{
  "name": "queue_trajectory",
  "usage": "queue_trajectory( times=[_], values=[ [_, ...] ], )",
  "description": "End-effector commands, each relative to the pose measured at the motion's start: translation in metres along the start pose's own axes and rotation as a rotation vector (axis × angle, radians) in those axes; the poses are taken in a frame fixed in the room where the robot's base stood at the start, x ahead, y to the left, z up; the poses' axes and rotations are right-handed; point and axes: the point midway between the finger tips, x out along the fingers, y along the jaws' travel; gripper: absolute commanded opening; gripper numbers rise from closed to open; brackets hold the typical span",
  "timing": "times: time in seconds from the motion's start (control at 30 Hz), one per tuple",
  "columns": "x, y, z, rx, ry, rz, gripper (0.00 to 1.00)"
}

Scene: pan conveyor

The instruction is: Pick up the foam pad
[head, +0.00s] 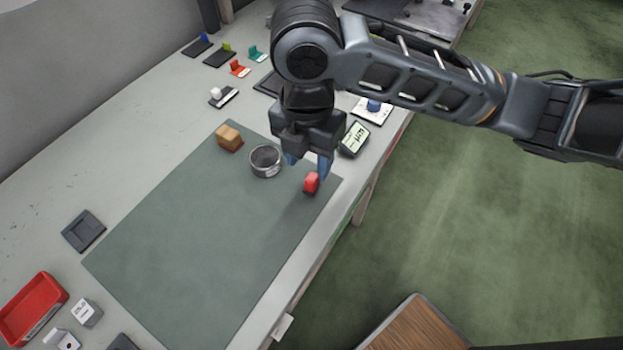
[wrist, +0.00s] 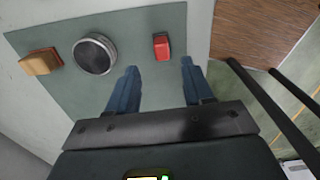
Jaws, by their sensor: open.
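A small red block (head: 311,182) lies near the right edge of the green mat; it also shows in the wrist view (wrist: 161,46). A tan, two-toned block (head: 229,138) lies at the mat's far edge, left of a round grey tin; the wrist view shows it at the left (wrist: 41,62). I cannot tell for sure which of the two is the foam pad. My gripper (head: 308,166) is open and points down above the mat, close to the red block. In the wrist view its fingertips (wrist: 159,66) are apart, with nothing between them, and the red block lies just beyond them.
The round tin (head: 265,161) stands on the green mat (head: 190,240) between the two blocks. A meter with a display (head: 354,138) is on the table right of my gripper. A red tray (head: 32,308) is at the lower left. The mat's near part is clear.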

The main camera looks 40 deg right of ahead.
Motion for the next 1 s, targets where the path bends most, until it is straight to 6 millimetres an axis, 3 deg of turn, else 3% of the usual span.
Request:
queue_trajectory(
  times=[0.43,0.77,1.0],
  values=[
    [0.054,-0.004,0.0,0.005,0.002,0.002,0.51],
    [0.063,-0.004,0.0,0.002,0.002,0.004,0.51],
    [0.063,-0.003,0.0,0.002,0.002,0.004,0.3]
  ],
)
